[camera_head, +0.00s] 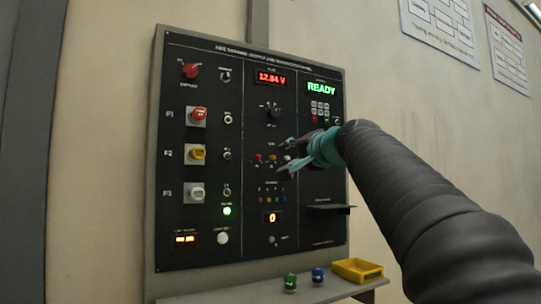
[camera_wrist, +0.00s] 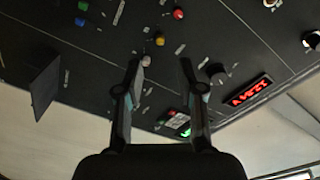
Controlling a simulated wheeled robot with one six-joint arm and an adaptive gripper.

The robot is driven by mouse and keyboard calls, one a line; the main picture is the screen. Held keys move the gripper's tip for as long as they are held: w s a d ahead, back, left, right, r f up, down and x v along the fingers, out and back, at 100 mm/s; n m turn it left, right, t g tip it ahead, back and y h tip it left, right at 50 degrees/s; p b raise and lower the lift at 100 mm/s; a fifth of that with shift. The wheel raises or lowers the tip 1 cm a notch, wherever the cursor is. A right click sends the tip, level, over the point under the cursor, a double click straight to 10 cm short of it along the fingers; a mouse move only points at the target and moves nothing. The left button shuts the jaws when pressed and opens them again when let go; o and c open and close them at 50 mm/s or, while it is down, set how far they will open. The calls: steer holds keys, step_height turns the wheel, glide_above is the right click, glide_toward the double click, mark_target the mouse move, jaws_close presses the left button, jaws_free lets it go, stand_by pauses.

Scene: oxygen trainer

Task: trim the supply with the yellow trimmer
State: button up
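The yellow trimmer (camera_wrist: 160,40) is a small yellow knob on the black panel, between a red knob (camera_wrist: 179,14) and a white knob (camera_wrist: 146,61). It is tiny in the head view (camera_head: 272,157). My gripper (camera_wrist: 160,64) is open and empty, its two fingers spread and pointing at the panel. In the wrist view the yellow knob lies just beyond the fingertips, roughly in line with the gap. In the head view my gripper (camera_head: 286,156) is in front of the knob row; the distance to the panel cannot be told. The red voltage display (camera_head: 272,78) reads 12.84 V.
The panel (camera_head: 247,185) also has a green READY display (camera_head: 321,88), a red rotary knob (camera_head: 190,70), a yellow-capped switch (camera_head: 197,153) and a small shelf (camera_head: 330,208) jutting out at lower right. Below is a ledge with a yellow tray (camera_head: 357,270).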

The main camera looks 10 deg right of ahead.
mark_target(275, 157)
steer(key=p+x, duration=0.1)
steer(key=x, duration=0.6)
steer(key=shift+w+a, duration=0.1)
steer(key=shift+w, duration=0.1)
jaws_close()
